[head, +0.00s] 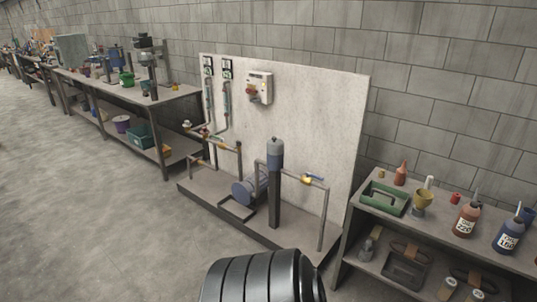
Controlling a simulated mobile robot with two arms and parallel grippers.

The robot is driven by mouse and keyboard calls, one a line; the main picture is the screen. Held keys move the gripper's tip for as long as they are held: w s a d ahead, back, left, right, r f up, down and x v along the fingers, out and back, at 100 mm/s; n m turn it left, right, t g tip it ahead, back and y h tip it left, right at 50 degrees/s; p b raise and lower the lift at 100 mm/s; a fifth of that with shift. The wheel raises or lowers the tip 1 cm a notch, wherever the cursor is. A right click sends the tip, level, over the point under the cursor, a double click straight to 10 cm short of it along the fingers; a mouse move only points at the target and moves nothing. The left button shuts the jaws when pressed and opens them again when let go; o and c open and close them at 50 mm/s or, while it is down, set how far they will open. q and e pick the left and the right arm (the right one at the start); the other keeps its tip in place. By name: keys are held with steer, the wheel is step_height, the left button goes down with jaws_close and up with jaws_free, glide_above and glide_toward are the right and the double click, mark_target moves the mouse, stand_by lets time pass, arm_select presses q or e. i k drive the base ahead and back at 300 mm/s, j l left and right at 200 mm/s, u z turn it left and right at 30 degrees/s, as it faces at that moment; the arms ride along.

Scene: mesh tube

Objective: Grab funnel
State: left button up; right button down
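Neither of my grippers shows in the head view.
A blue bottle (508,236) and a red squeeze bottle (401,174) share the shelf top. A panel (310,130) with pipes and a pump (247,191) stands in the middle. Workbenches (165,98) line the wall. Open floor (70,200) lies at left.

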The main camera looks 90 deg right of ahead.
mark_target(423, 198)
steer(key=z, duration=3.95)
